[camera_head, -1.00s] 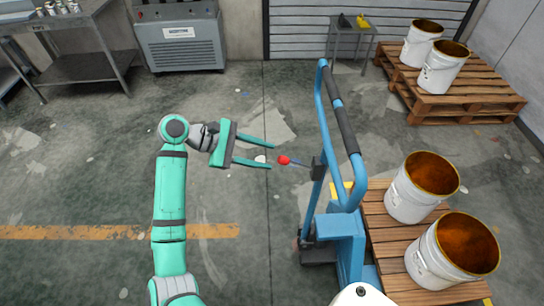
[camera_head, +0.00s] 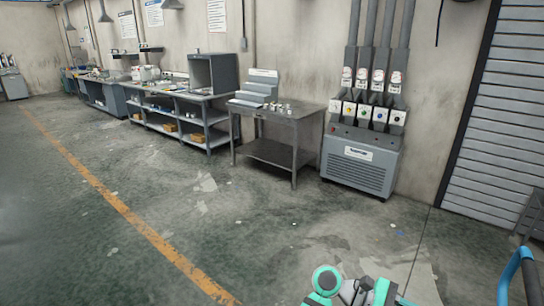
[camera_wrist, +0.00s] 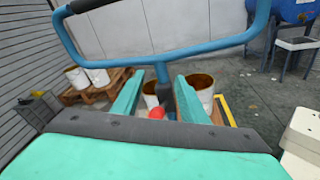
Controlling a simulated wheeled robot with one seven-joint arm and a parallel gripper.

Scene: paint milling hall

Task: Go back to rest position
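My gripper shows in the wrist view (camera_wrist: 160,78) with its two teal fingers apart and nothing held between them. A red knob (camera_wrist: 157,113) shows in the gap between the fingers in that view; its exact distance is hard to tell. The blue handle (camera_wrist: 165,58) of a pallet truck rises in front of the gripper. In the head view only part of my teal arm and gripper (camera_head: 381,291) shows at the bottom edge, with the fingertips mostly cut off.
The blue handle (camera_head: 517,268) stands at the lower right in the head view. White buckets (camera_wrist: 76,78) and a wooden pallet (camera_wrist: 100,91) lie beyond it. A grey table (camera_head: 290,122), a dispensing machine (camera_head: 359,165) and a roller shutter (camera_head: 505,140) line the wall. The left floor is clear.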

